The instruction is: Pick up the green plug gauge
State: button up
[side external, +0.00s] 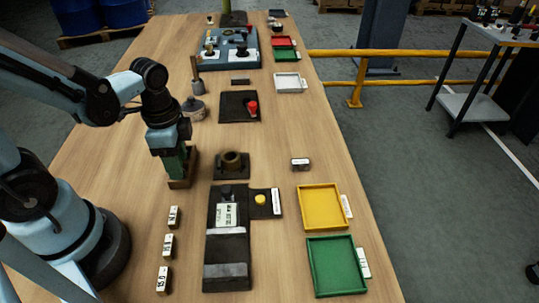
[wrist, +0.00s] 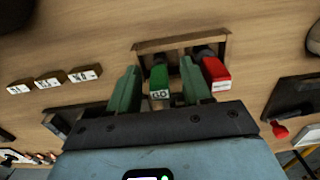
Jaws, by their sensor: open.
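The green plug gauge (wrist: 159,82), with a white "GO" label on its end, sits in a small wooden stand (wrist: 182,41) in the wrist view. A red plug gauge (wrist: 215,74) sits beside it in the same stand. My gripper (wrist: 159,68) is open, with one green finger on each side of the green gauge. Whether the fingers touch it I cannot tell. In the side view my gripper (side external: 176,163) points down over the wooden stand (side external: 182,184), and it hides both gauges there.
Three small labelled blocks (side external: 168,246) stand at the front left. A dark block with a brass ring (side external: 232,162) is right of the stand. A yellow tray (side external: 320,208) and a green tray (side external: 337,265) lie at the front right.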

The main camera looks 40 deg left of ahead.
jog(key=shift+f, duration=0.2)
grip_shut()
jog(key=shift+r, duration=0.25)
dwell(0.3)
